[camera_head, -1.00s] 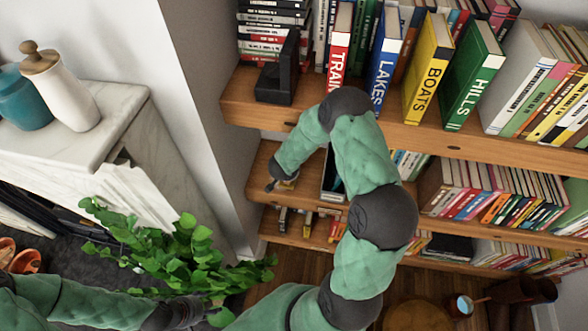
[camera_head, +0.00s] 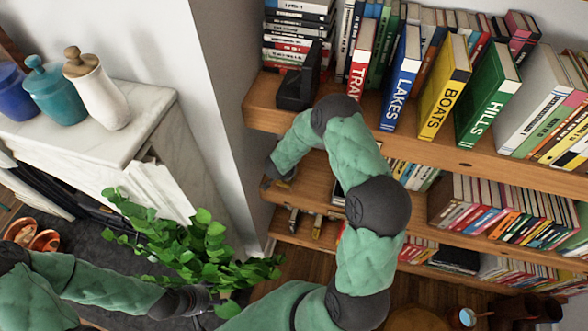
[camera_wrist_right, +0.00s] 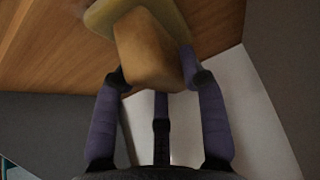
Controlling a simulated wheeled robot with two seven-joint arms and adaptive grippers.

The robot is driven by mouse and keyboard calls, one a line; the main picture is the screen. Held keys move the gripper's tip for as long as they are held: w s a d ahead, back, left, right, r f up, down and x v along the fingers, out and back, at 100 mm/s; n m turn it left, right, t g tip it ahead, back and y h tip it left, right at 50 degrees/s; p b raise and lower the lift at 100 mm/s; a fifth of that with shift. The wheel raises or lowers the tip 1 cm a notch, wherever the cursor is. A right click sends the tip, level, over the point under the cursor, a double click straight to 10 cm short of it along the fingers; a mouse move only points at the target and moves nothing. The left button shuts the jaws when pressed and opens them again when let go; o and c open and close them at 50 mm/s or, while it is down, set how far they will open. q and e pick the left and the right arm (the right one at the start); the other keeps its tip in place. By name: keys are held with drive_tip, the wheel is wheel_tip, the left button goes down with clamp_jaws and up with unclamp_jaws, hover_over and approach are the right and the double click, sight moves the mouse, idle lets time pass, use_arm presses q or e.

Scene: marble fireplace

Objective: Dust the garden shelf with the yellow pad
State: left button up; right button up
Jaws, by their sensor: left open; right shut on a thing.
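The yellow pad (camera_wrist_right: 146,50) is a dull yellow block on a flat base in the right wrist view, between the fingers of my right gripper (camera_wrist_right: 155,75). Its base is against or very close to a brown wooden surface (camera_wrist_right: 60,40); contact is hard to tell. In the head view my right gripper (camera_head: 278,178) is at the left end of the middle wooden shelf (camera_head: 313,190), partly hidden by its arm, and the pad is hard to make out. I see no label naming the garden shelf. My left gripper (camera_head: 203,300) is open and empty by the green plant (camera_head: 190,245).
Upright books, including a blue LAKES book (camera_head: 401,80), fill the top shelf (camera_head: 430,140) beside a black bookend (camera_head: 298,85). Lower shelves hold more books. A marble mantel (camera_head: 120,135) with jars stands left. Orange shoes (camera_head: 35,235) lie on the floor.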

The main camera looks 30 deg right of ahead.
drive_tip(key=shift+w+a+f, duration=0.1)
drive_tip(key=shift+w+a, duration=0.4)
drive_tip(key=shift+p, duration=0.3)
